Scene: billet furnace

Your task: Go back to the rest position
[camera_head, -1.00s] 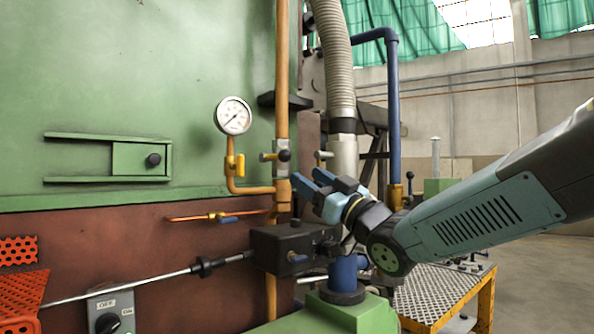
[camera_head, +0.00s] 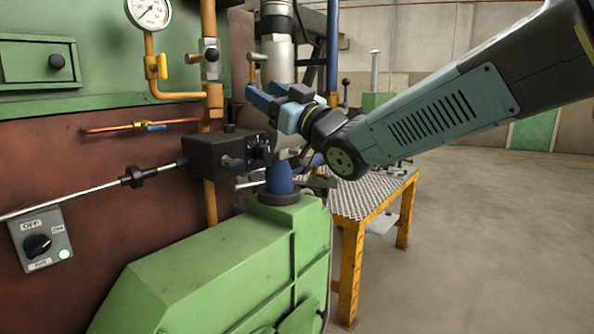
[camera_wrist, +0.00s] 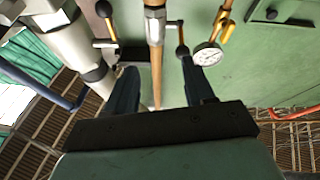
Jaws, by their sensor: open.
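My gripper (camera_head: 264,94) is in the upper middle of the head view, at the end of my arm, which reaches in from the upper right. Its two blue fingers point left toward the copper pipe (camera_head: 208,110) and show in front of the equipment. In the wrist view the gripper (camera_wrist: 160,88) has its fingers wide apart with nothing held between them. The copper pipe (camera_wrist: 155,50) and the green wall (camera_wrist: 255,70) show behind the gap. I cannot tell the exact distance from fingertips to pipe.
A pressure gauge (camera_head: 149,10), a dark valve block (camera_head: 215,152) and a switch box (camera_head: 41,240) with a lit green lamp are at left. A green machine housing (camera_head: 215,272) stands below my gripper. A yellow-framed table (camera_head: 352,270) stands behind; the floor at right is clear.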

